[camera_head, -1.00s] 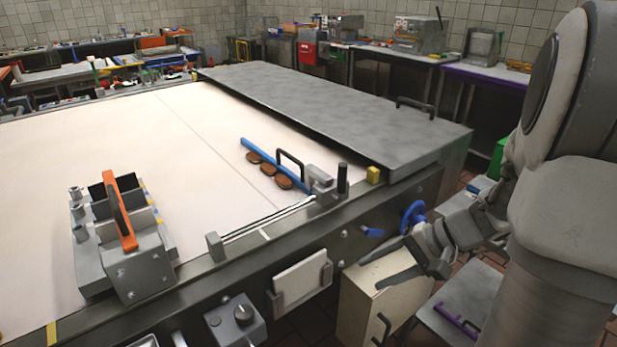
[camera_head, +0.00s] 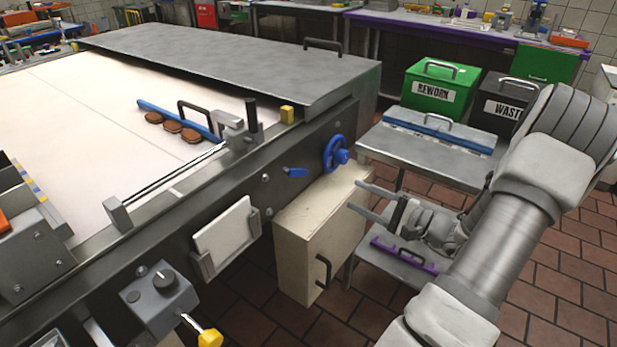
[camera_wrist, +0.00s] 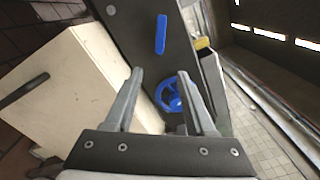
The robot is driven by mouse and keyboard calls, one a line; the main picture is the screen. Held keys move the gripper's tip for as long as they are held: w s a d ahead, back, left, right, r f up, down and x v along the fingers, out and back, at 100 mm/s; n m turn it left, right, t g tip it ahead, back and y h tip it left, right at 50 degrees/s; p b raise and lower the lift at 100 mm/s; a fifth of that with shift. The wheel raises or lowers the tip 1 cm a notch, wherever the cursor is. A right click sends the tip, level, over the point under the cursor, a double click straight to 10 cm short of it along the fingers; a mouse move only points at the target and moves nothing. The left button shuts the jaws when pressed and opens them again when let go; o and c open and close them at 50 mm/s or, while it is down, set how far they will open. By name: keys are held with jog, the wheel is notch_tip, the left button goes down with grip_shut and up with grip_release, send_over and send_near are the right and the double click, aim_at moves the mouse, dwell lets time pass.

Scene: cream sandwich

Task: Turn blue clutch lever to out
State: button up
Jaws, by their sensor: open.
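The blue clutch lever (camera_head: 295,172) is a short bar on the dark side panel of the machine, left of a blue handwheel (camera_head: 335,153). In the wrist view the lever (camera_wrist: 161,35) shows beyond and between my fingertips, with the handwheel (camera_wrist: 171,92) nearer, partly behind the right finger. My gripper (camera_head: 354,197) is open and empty, to the right of the lever and apart from it. The wrist view shows both fingers of the gripper (camera_wrist: 160,74) spread with nothing between them.
A cream cabinet (camera_head: 310,225) with a dark handle stands below the panel, close to my fingers. A control box (camera_head: 158,295) and a white plate (camera_head: 226,240) are on the machine's side further left. A steel table (camera_head: 425,160) is behind my arm.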

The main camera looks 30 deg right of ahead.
aim_at(305, 173)
jog(key=b+x, duration=0.2)
jog(key=x, duration=1.3)
jog(key=shift+b, duration=0.3)
jog(key=shift+s, duration=0.1)
grip_shut()
dwell(0.4)
